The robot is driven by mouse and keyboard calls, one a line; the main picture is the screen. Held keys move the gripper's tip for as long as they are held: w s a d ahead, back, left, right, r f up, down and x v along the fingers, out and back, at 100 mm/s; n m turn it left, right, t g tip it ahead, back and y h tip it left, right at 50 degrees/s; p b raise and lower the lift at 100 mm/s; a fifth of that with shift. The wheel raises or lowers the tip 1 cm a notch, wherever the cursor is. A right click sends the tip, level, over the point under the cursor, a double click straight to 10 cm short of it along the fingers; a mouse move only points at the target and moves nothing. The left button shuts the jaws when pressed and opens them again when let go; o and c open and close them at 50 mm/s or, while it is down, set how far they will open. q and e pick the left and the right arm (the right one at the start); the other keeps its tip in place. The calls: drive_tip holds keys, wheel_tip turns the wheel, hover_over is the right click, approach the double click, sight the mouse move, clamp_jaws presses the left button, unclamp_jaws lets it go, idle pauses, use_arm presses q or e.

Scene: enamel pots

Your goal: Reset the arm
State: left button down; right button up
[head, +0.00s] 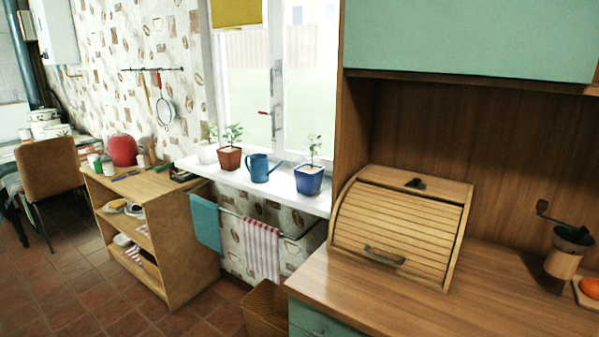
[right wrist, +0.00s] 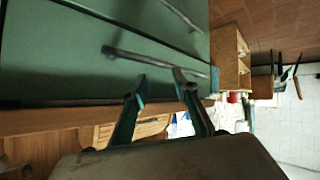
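My right gripper (right wrist: 160,76) shows in the right wrist view. Its two fingers stand apart with nothing between them, in front of the green drawer fronts (right wrist: 60,55) and a metal drawer handle (right wrist: 150,60). Whether it touches the handle I cannot tell; no object is held. Neither gripper nor arm shows in the head view, so my left gripper is out of sight. White enamel pots (head: 45,120) stand on the table at the far left of the head view.
A closed roll-top bread box (head: 400,228) stands on the wooden counter (head: 400,305), with a coffee grinder (head: 566,250) at right. A low shelf unit (head: 185,235), a chair (head: 50,172) and a wicker basket (head: 265,308) stand on the floor. Potted plants line the windowsill (head: 240,178).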

drive_tip(key=s+d+f+n+g+h, duration=0.35)
drive_tip(key=s+d+h, duration=0.25)
drive_tip(key=s+d, duration=0.8)
drive_tip(key=w+a+f+m+t+y, duration=0.1)
drive_tip(key=a+f+m+y, duration=0.1)
drive_tip(key=a+f, duration=0.5)
drive_tip(key=w+a+f+m+t+y, duration=0.1)
drive_tip(key=a+f+t+y, duration=0.1)
drive_tip(key=a+f+y, duration=0.2)
drive_tip(key=a+f, duration=0.3)
drive_tip(key=a, duration=0.1)
drive_tip(key=shift+w+a+f+m+y, duration=0.2)
drive_tip(key=shift+w+a+m+y, duration=0.1)
drive_tip(key=shift+w+m+y, duration=0.1)
idle(0.6)
